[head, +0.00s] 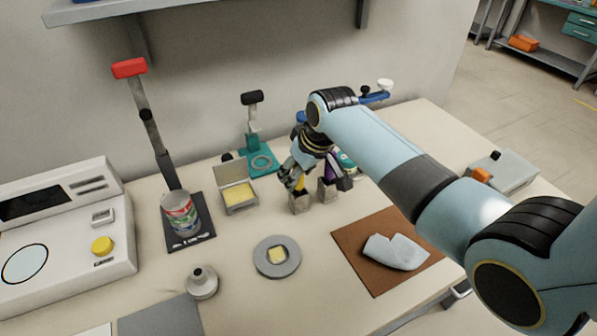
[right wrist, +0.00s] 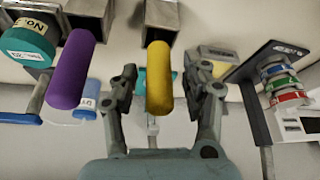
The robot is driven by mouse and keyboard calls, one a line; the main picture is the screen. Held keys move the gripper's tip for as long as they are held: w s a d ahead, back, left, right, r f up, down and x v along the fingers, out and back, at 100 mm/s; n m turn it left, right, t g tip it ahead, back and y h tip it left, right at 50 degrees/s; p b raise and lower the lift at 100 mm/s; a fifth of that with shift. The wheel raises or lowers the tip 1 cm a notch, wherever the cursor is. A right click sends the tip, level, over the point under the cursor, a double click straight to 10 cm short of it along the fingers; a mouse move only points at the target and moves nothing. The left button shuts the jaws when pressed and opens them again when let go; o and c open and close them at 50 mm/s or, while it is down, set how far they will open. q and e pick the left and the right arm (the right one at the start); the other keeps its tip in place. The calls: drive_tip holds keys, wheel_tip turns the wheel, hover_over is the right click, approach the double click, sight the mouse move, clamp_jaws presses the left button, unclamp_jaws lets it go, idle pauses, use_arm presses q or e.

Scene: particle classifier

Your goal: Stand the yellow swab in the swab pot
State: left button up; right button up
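The yellow swab (right wrist: 159,78) sticks out of a square grey metal pot (right wrist: 166,14) in the right wrist view. In the head view only a bit of its yellow (head: 300,184) shows above the pot (head: 299,204). My right gripper (head: 291,178) is over this pot. In the right wrist view its two fingers are spread on either side of the yellow swab, with a gap on both sides. A purple swab (right wrist: 75,72) stands in a second square pot (head: 327,192) beside it. My left gripper is not in view.
An open box with yellow contents (head: 238,196), a can on a dark stand (head: 181,214) and a teal-based device (head: 262,162) stand left of the pots. A grey disc (head: 277,257) and a brown mat (head: 352,247) with a pale cloth (head: 396,252) lie in front.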

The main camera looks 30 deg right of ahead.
drive_tip(key=shift+f+b, duration=0.1)
drive_tip(key=shift+b, duration=0.25)
drive_tip(key=v, duration=1.1)
drive_tip(key=shift+f, duration=0.1)
